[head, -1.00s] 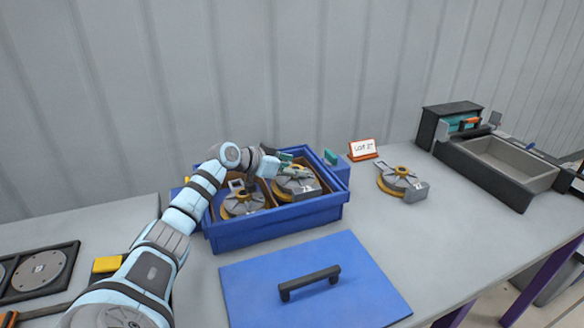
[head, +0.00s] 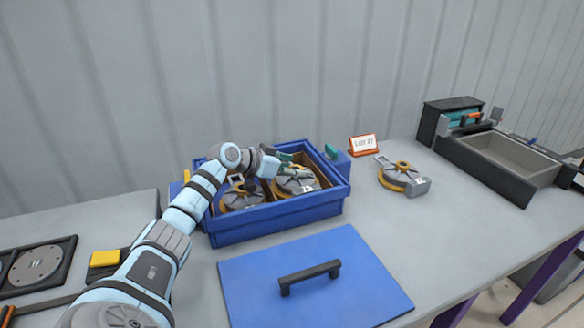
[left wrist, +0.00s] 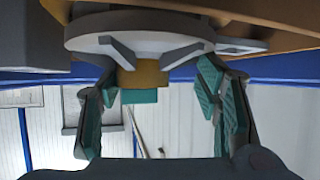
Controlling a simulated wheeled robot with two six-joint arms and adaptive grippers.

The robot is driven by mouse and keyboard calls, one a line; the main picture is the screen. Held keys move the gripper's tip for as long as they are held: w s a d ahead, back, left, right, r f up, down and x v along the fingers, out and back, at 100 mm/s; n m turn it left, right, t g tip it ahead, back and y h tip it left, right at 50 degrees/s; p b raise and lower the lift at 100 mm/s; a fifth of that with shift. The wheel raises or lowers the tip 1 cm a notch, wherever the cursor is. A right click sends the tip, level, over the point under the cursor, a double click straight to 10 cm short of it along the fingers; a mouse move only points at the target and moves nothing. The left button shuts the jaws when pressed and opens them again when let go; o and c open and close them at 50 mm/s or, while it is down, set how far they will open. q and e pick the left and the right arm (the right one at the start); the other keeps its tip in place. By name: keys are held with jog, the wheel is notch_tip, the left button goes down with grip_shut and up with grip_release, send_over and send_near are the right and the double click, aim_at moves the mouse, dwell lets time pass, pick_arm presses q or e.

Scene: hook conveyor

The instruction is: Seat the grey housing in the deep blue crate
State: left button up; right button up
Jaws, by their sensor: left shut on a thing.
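The grey housing (head: 297,183), a round grey body with a yellow-orange base ring, is at the right side of the deep blue crate (head: 275,226). My left gripper (head: 284,161) reaches over the crate from the left and is shut on this housing. In the left wrist view the teal-padded fingers stand on either side of a tan hub (left wrist: 142,76) under the grey disc; the contact is hard to see there. Whether the housing rests on the crate floor is hidden. A second similar housing (head: 241,196) sits in the crate's left part. My right gripper is not in view.
A blue lid (head: 350,292) with a black handle lies in front of the crate. Another housing (head: 403,178) lies on the table to the right, by an orange-framed sign (head: 364,146). A dark machine with a grey basin (head: 510,158) stands at far right.

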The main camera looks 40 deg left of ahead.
aim_at(292, 167)
pick_arm(q)
jog(key=shift+f, duration=0.2)
jog(key=shift+r, duration=0.1)
jog(key=shift+r+p, duration=3.4)
jog(key=shift+r, duration=0.8)
